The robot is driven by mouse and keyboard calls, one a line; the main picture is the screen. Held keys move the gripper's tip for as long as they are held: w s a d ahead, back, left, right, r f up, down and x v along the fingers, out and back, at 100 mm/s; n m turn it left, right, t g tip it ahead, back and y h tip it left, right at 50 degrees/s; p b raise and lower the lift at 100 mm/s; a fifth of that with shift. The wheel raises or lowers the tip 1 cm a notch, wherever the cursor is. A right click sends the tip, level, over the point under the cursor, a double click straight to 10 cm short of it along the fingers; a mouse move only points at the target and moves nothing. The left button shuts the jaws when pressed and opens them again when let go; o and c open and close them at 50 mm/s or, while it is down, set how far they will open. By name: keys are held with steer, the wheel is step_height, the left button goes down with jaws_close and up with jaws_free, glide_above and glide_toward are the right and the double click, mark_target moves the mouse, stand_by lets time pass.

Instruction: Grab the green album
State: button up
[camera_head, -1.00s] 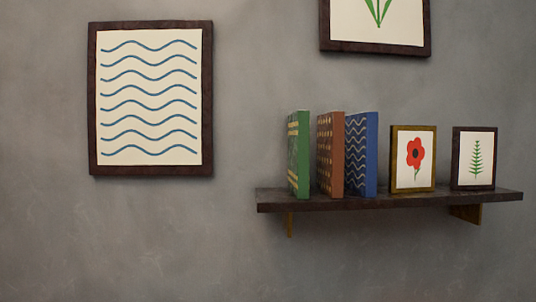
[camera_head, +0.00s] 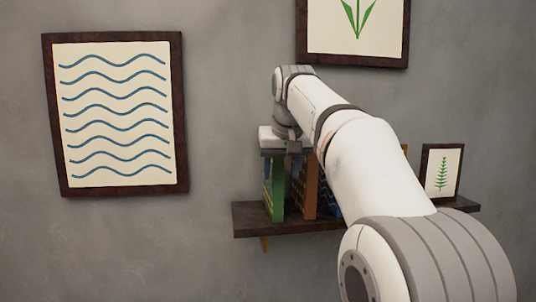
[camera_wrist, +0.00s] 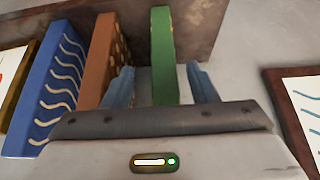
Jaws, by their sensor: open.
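The green album (camera_head: 275,190) stands upright at the left end of the row on the wall shelf, its top hidden by my gripper. In the wrist view, the green album (camera_wrist: 163,50) stands between the two blue-grey fingers of my gripper (camera_wrist: 162,86). The fingers are open, one on each side of it, with a visible gap on both sides. The left finger in that view is between the green album and the brown album (camera_wrist: 100,60), close to the brown one. Whether it touches the brown album I cannot tell.
A blue album (camera_wrist: 55,80) stands beyond the brown one. The dark shelf (camera_head: 250,218) also bears a small framed fern picture (camera_head: 441,172). A framed wave picture (camera_head: 115,115) and a plant picture (camera_head: 355,30) hang on the wall. My arm covers much of the shelf's right part.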

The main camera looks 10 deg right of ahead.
steer(key=shift+t, duration=0.5)
steer(key=w+r+p, duration=0.1)
steer(key=r, duration=0.2)
steer(key=w+r+p, duration=0.1)
steer(key=r, duration=0.2)
steer(key=w+r+p, duration=0.1)
steer(key=r, duration=0.2)
steer(key=shift+w+d+r, duration=0.1)
steer(key=shift+w+r, duration=0.15)
steer(key=shift+w, duration=0.05)
steer(key=x, duration=0.7)
steer(key=shift+w+a+f, duration=0.2)
steer(key=shift+a, duration=0.1)
steer(key=shift+c, duration=0.5)
jaws_close()
steer(key=shift+r, duration=0.1)
